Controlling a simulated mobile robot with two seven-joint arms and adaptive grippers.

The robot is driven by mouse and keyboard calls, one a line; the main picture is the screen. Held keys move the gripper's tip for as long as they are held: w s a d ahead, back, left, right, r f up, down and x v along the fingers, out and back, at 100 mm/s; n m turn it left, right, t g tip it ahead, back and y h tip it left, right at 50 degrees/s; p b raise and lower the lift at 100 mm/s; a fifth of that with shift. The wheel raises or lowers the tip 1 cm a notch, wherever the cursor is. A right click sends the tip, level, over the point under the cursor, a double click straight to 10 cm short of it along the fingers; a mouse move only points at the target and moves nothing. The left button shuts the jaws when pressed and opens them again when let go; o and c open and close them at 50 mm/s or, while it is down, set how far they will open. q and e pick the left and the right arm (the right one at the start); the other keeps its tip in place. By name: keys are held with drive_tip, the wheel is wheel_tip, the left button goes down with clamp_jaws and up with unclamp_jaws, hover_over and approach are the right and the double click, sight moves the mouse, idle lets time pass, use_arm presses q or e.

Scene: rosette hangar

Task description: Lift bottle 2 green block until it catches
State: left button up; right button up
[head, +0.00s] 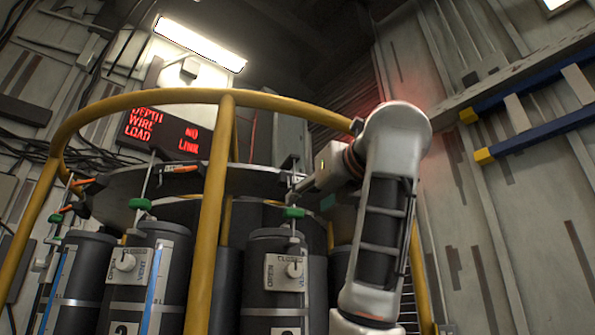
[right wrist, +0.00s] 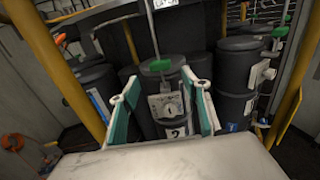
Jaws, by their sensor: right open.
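In the right wrist view, bottle 2 (right wrist: 174,118) is a dark cylinder with a "2" label and a pale valve plate. Its green block (right wrist: 157,66) sits on a thin upright rod above the bottle top. My right gripper (right wrist: 163,82) is open, with a teal-padded finger to each side of that line and the block beyond the tips, not held. In the head view, my right gripper (head: 302,186) is just above a green block (head: 293,212) on the right-hand front bottle (head: 270,255); that bottle's number is cut off. My left gripper is out of view.
A yellow rail (head: 212,200) rings the bottles, with an upright in front. A grey disc (head: 240,178) with orange-tipped catches hangs above them. Neighbouring rods carry green blocks (head: 140,203). A red-lettered display (head: 160,130) reads "DEPTH WIRE LOAD" and "NO LINK".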

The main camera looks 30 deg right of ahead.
sight(296, 211)
drive_tip(key=shift+w+d+p, duration=0.15)
drive_tip(key=shift+w+p, duration=0.2)
drive_tip(key=shift+w, duration=0.4)
drive_tip(key=shift+w+d+p, duration=0.15)
drive_tip(key=shift+w+p, duration=0.15)
drive_tip(key=shift+w, duration=0.45)
drive_tip(key=shift+w+d+p, duration=0.2)
drive_tip(key=shift+w+p, duration=0.3)
drive_tip(key=shift+w, duration=0.55)
drive_tip(key=shift+w+d+p, duration=0.15)
drive_tip(key=shift+w+p, duration=0.35)
drive_tip(key=shift+w, duration=0.65)
drive_tip(key=shift+w, duration=0.1)
drive_tip(key=c, duration=1.3)
drive_tip(key=shift+c, duration=0.2)
